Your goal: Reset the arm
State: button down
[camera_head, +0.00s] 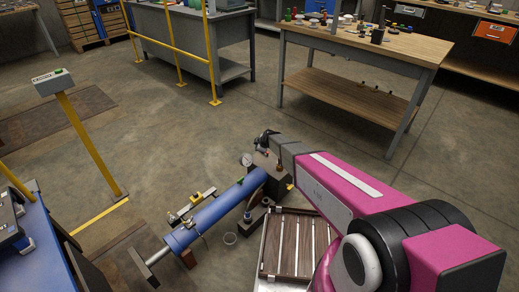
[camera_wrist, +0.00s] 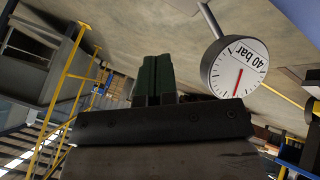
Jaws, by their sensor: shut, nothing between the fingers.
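My magenta arm (camera_head: 355,195) reaches from the lower right towards the middle of the head view. My gripper (camera_wrist: 158,60) shows in the wrist view as two dark green fingers held together, with nothing between them. In the head view its dark end (camera_head: 267,138) is above a brown block (camera_head: 268,165) at the far end of a blue cylinder (camera_head: 215,208). A round pressure gauge (camera_head: 246,160) stands just left of the gripper. In the wrist view the gauge (camera_wrist: 237,70), marked 40 bar, is right of the fingers and apart from them.
A wooden slatted tray (camera_head: 297,243) lies under my arm. A wooden workbench (camera_head: 365,45) stands behind, and a yellow rail (camera_head: 175,45) guards a grey bench. A yellow post with a control box (camera_head: 52,82) is left. Open concrete floor lies between.

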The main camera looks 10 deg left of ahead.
dwell(0.3)
jog(key=s+d+r+m+g+h, duration=0.1)
jog(key=s+d+r+m, duration=0.5)
jog(key=s+d, duration=0.4)
jog(key=s+d+r+m+g+h, duration=0.2)
jog(key=s+d+r+m, duration=0.4)
jog(key=d, duration=0.7)
jog(key=s+d+r+m+g+h, duration=0.2)
jog(key=s+d+r+m, duration=0.3)
jog(key=s+d+r, duration=0.4)
jog(key=s+d, duration=0.3)
jog(key=s, duration=0.2)
jog(key=shift+d+r+m, duration=0.2)
jog(key=shift+r+m, duration=0.05)
jog(key=shift+m, duration=0.15)
